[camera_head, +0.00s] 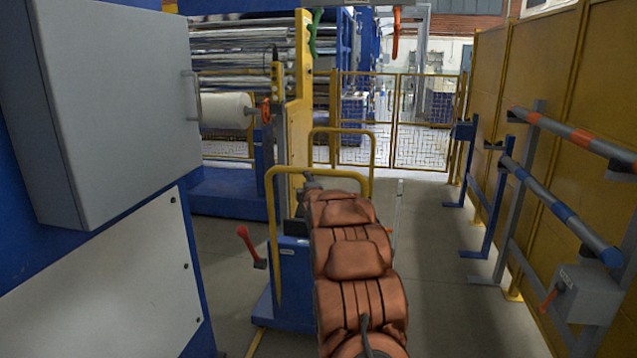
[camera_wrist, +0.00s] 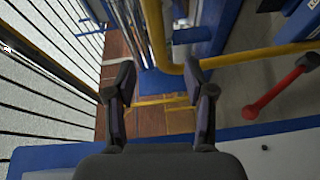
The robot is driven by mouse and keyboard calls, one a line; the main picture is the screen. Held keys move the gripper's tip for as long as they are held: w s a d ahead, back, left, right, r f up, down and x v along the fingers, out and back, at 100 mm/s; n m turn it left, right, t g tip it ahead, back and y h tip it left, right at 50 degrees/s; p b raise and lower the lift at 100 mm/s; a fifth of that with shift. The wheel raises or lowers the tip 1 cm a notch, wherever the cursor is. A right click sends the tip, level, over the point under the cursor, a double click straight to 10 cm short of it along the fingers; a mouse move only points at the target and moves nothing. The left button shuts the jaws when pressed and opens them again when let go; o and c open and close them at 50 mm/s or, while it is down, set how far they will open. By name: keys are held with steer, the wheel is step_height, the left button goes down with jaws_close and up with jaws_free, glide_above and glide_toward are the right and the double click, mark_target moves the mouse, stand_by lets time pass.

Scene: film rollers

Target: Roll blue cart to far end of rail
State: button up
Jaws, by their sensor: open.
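The blue cart (camera_head: 290,285) stands ahead, partly hidden behind my brown-jacketed arm. It carries a yellow tubular handle frame (camera_head: 274,225), a tall yellow post and a red-knobbed lever (camera_head: 248,243) on its left side. In the wrist view my gripper (camera_wrist: 160,68) is open. The bend of a yellow handle tube (camera_wrist: 158,38) lies between or just beyond the fingertips; contact cannot be told. The red lever (camera_wrist: 280,92) shows at right there. In the head view the gripper is mostly hidden at the arm's far end.
A grey cabinet (camera_head: 115,95) fills the left. A white roll (camera_head: 222,110) sits behind it. Blue-striped and orange-striped bars (camera_head: 560,210) stand on the right before a yellow wall. A yellow mesh fence (camera_head: 400,110) is at the back. Floor right of my arm is clear.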

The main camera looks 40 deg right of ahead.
steer(key=n+t+h+b, duration=0.1)
steer(key=n+t, duration=0.1)
glide_toward(319, 175)
steer(key=w, duration=0.3)
steer(key=shift+w+d+r, duration=0.25)
steer(key=shift+w+d, duration=0.35)
steer(key=shift+d, duration=0.05)
steer(key=shift+w+d+r, duration=0.2)
steer(key=shift+w+d, duration=0.45)
steer(key=shift+d, duration=0.05)
steer(key=shift+w+d+r, duration=0.25)
steer(key=shift+w+d, duration=0.35)
steer(key=shift+d, duration=0.05)
steer(key=shift+x, duration=1.55)
steer(key=shift+r, duration=0.15)
steer(key=shift+w+d, duration=0.1)
jaws_close()
